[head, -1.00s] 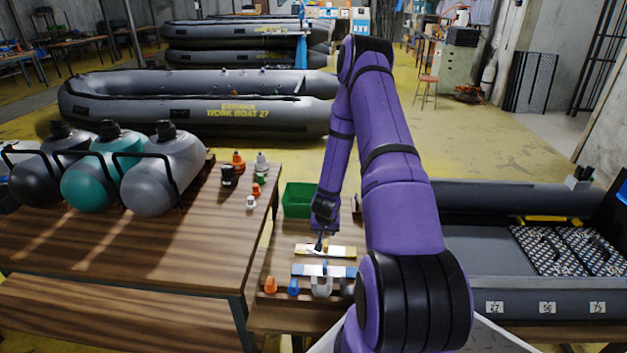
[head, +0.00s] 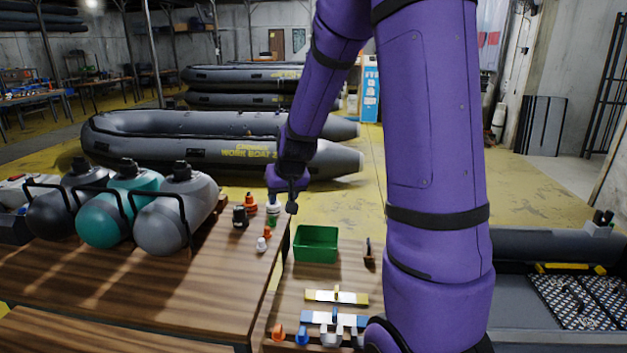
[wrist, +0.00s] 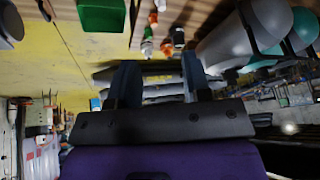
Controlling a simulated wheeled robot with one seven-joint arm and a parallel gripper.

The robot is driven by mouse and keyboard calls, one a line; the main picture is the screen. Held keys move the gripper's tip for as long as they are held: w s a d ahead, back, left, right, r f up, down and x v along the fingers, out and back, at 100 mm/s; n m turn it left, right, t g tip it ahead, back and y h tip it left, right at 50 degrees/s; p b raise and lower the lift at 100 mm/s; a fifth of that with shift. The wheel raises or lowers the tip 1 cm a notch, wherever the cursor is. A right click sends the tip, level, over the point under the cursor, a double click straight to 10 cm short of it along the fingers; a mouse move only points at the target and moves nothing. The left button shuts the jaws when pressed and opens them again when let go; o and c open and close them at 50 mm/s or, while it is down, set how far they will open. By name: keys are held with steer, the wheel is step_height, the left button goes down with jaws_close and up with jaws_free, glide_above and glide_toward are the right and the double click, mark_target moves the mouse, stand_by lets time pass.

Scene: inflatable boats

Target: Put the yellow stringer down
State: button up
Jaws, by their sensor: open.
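A yellow strip with a pale section (head: 350,298), which looks like the yellow stringer, lies flat on the small wooden table (head: 285,290). My gripper (head: 291,208) is raised well above and behind it, near the far right corner of the larger table. In the wrist view my gripper (wrist: 160,78) has its two fingers apart with nothing between them. The strip does not show there. A blue and pale strip (head: 318,317) lies in front of the yellow one. Another yellow bar (head: 570,267) lies at the grey boat on the right.
A green bin (head: 316,244) stands behind the yellow strip. Small bottles (head: 240,216) stand on the larger table's right edge (head: 225,285), near my gripper. Tanks (head: 176,215) sit further left. Orange and blue pieces (head: 277,333) are at the small table's front.

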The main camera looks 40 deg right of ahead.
steer(key=s+a+r+n, duration=0.3)
steer(key=s+a+r, duration=0.7)
steer(key=s+r, duration=0.25)
steer(key=s+a+r, duration=0.1)
steer(key=s+r, duration=0.1)
steer(key=s, duration=0.5)
steer(key=s+a+r+n, duration=0.1)
steer(key=s+a+r, duration=0.1)
steer(key=s, duration=0.5)
steer(key=shift+a+r+y, duration=0.3)
steer(key=shift+r+y, duration=0.1)
steer(key=shift+r, duration=0.05)
